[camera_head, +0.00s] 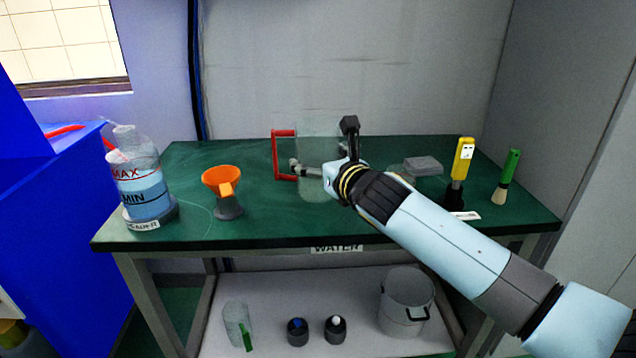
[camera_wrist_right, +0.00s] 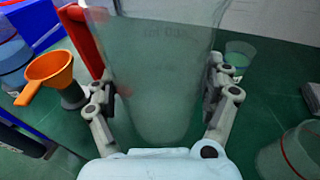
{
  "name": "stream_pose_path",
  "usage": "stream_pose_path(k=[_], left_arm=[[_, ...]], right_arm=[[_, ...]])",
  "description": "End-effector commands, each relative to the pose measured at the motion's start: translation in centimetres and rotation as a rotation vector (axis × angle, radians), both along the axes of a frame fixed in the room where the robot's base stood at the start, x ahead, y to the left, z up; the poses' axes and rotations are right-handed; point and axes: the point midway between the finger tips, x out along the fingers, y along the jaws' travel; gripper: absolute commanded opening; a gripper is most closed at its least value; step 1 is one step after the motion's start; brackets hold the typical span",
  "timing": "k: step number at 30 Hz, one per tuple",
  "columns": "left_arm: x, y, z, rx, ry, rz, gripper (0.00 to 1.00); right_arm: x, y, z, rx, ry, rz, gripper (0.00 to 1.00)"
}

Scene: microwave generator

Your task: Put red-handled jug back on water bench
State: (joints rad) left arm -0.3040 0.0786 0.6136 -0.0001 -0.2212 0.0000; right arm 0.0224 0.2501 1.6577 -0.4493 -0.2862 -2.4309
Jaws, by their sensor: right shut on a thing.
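The jug (camera_head: 318,140) is clear with a red handle (camera_head: 284,156) and is upright over the back middle of the green water bench (camera_head: 270,222). My right gripper (camera_head: 321,165) is around the jug's body and shut on it. In the right wrist view, the jug (camera_wrist_right: 158,75) stands between the two fingers (camera_wrist_right: 160,100), with its red handle (camera_wrist_right: 84,42) at the left. I cannot tell whether its base touches the bench top. My left gripper is not in view.
An orange funnel (camera_head: 221,180) and a MAX/MIN bottle (camera_head: 141,180) stand at the left of the bench. A grey block (camera_head: 423,165), a yellow tester (camera_head: 462,160) and a green-handled brush (camera_head: 509,172) are at the right. A bucket (camera_head: 406,300) is on the lower shelf.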

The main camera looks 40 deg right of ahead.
Motion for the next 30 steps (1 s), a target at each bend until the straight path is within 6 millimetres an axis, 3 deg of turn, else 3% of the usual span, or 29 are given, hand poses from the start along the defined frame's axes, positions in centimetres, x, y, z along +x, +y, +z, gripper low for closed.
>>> stream_pose_path(k=[5, 10, 21, 22, 25, 30], left_arm=[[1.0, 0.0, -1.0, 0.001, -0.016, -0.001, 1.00], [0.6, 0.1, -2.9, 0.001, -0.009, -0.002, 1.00], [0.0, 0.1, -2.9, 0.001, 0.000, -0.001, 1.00], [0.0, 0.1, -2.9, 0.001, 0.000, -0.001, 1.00], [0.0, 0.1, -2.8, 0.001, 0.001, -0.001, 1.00], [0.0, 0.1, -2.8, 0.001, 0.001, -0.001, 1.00]], right_arm=[[0.2, 0.2, -1.5, -0.001, -0.001, 0.001, 0.40], [0.1, 0.2, -4.3, 0.000, 0.000, 0.000, 0.40], [0.2, 0.2, -4.4, 0.000, -0.002, 0.001, 0.40], [0.1, 0.2, -4.3, 0.001, -0.001, 0.000, 0.87], [0.1, 0.2, -4.3, 0.001, -0.001, 0.000, 1.00], [0.1, 0.2, -4.3, 0.000, -0.001, 0.000, 1.00]])
